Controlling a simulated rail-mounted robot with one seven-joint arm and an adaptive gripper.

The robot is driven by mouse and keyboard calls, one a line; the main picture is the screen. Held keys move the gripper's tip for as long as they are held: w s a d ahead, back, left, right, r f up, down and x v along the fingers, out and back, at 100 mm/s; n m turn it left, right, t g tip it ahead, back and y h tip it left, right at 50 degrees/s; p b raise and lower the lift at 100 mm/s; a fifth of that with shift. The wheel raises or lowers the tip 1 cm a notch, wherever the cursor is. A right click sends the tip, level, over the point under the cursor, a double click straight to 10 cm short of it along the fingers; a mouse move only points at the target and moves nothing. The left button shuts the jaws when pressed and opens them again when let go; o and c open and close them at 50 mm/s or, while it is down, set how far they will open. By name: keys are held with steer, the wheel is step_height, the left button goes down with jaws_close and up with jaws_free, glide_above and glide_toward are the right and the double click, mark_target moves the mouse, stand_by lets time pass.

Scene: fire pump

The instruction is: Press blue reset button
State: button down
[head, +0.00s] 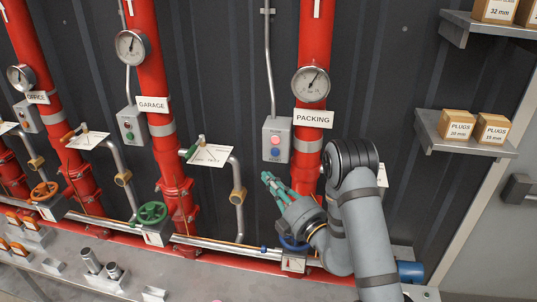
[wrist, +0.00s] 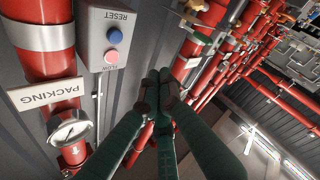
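The blue reset button (head: 275,152) sits on the grey control box (head: 269,126) beside the red PACKING pipe, just below a pink button (head: 276,140). The blue button also shows in the wrist view (wrist: 115,36), near the RESET lettering, at the upper left. My gripper (head: 267,178) has green fingers and is just below the box in the head view. In the wrist view its fingertips (wrist: 159,76) are together with nothing between them. They appear to the right of the box and below it, apart from the button.
The PACKING pipe (head: 312,150) with its gauge (head: 311,84) and label (head: 313,118) stands right of the box. A bent grey pipe with a valve (head: 238,196) is to the left. A shelf with PLUGS boxes (head: 457,124) is at the right.

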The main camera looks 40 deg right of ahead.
mark_target(275, 152)
steer(key=shift+a, duration=0.15)
steer(key=shift+w, duration=0.1)
steer(key=w+d+p, duration=0.5)
steer(key=d+p, duration=0.1)
steer(key=shift+w+d, duration=0.25)
steer(key=shift+d, duration=0.15)
steer(key=shift+d, duration=0.1)
stand_by(1.6)
steer(key=shift+w+d+p, duration=0.25)
steer(key=shift+w+p, duration=0.05)
